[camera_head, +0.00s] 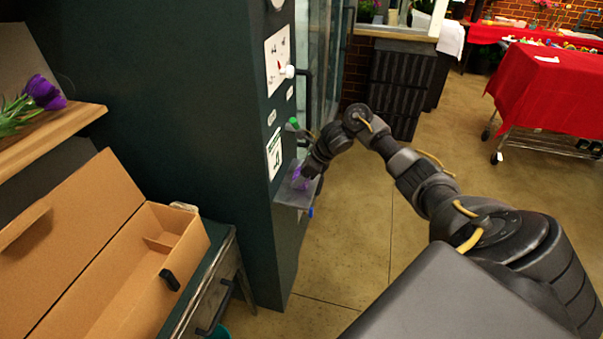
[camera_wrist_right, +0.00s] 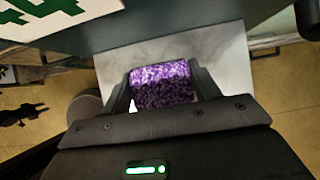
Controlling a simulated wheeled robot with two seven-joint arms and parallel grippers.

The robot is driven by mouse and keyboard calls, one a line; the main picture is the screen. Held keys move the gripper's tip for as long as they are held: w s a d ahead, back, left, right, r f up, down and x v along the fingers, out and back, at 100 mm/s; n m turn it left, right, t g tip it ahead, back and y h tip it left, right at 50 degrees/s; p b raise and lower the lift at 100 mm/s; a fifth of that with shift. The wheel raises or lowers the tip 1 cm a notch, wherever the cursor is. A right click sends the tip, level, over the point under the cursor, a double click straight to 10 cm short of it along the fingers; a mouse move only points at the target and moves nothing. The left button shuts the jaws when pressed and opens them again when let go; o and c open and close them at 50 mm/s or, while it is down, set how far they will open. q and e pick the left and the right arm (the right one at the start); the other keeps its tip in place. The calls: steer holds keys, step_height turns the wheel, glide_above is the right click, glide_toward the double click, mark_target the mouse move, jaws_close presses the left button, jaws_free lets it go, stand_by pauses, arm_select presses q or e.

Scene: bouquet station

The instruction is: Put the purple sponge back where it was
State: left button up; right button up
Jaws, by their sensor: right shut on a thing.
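The purple sponge (camera_wrist_right: 160,84) is a speckled purple block between the fingers of my right gripper (camera_wrist_right: 163,95) in the right wrist view. The gripper is shut on it, with one finger on each side. The sponge is over a pale metal shelf (camera_wrist_right: 222,60); I cannot tell whether it touches it. In the head view my right gripper (camera_head: 309,172) is at the small metal shelf (camera_head: 292,196) on the side of the dark green cabinet, with a little of the purple sponge (camera_head: 299,180) showing. My left gripper is not in view.
The dark green cabinet (camera_head: 190,120) stands behind the shelf, with a white sign (camera_head: 274,153) just above it. An open cardboard box (camera_head: 165,250) is at left. Purple flowers (camera_head: 45,92) lie on a wooden shelf. The floor (camera_head: 345,235) right of the cabinet is clear.

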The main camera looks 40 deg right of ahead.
steer(key=o, duration=1)
steer(key=shift+f, duration=0.1)
steer(key=shift+r, duration=0.25)
steer(key=shift+s+d+r, duration=0.15)
steer(key=shift+d+r, duration=0.05)
steer(key=shift+d, duration=0.05)
steer(key=b+v, duration=0.1)
steer(key=v, duration=1)
steer(key=shift+s+r+b, duration=0.1)
steer(key=shift+r+b, duration=0.05)
steer(key=shift+b, duration=0.25)
steer(key=shift+s, duration=0.1)
